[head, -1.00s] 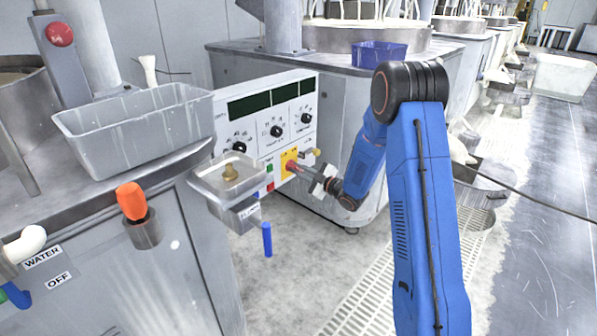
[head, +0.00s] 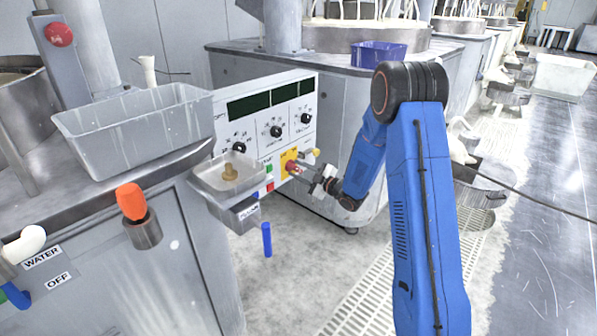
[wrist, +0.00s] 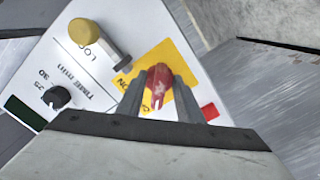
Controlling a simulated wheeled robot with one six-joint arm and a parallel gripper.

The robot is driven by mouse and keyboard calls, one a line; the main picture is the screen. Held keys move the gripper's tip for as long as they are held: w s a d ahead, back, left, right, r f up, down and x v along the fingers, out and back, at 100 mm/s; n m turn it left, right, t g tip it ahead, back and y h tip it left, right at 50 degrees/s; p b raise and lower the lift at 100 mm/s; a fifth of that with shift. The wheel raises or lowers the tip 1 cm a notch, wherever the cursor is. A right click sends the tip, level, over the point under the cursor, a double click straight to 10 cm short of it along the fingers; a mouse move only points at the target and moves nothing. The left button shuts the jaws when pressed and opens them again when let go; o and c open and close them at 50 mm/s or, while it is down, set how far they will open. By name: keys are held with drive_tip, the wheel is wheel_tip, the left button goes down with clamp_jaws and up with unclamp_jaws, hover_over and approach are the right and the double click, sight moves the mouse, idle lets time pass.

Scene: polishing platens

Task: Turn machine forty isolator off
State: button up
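The isolator is a red knob (head: 293,168) on a yellow plate (head: 285,158), low on the white control panel (head: 262,130). In the wrist view the red knob (wrist: 160,80) has a white mark on its end nearest my gripper. Part of an ON label (wrist: 122,86) shows left of it on the yellow plate (wrist: 150,62); an OFF label cannot be made out. My gripper (wrist: 157,92) has one finger on each side of the knob, with narrow gaps seeming to show, so it looks open around it. It also shows at the panel in the head view (head: 303,172).
A yellow-capped lock (wrist: 84,32) sits close beside the plate. A red button (wrist: 209,112) is on the other side. Open floor lies below.

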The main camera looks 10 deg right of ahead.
drive_tip(key=v, duration=1.7)
drive_tip(key=shift+s+d, duration=0.15)
drive_tip(key=shift+r, duration=0.1)
drive_tip(key=s+d+r+m+g+h, duration=0.3)
drive_tip(key=s+d+r+m+h, duration=0.1)
drive_tip(key=s+r+m+h, duration=0.7)
drive_tip(key=s+a+r+m+g, duration=0.1)
drive_tip(key=s+a+m+g, duration=0.1)
drive_tip(key=s, duration=1.3)
drive_tip(key=s+a+r+m+g, duration=0.2)
drive_tip(key=s+a+m+g, duration=0.1)
drive_tip(key=s, duration=1.3)
drive_tip(key=a+g, duration=0.1)
drive_tip(key=a, duration=0.1)
drive_tip(key=shift+s+a+g, duration=0.25)
drive_tip(key=shift+a+g, duration=0.1)
drive_tip(key=shift+g, duration=0.05)
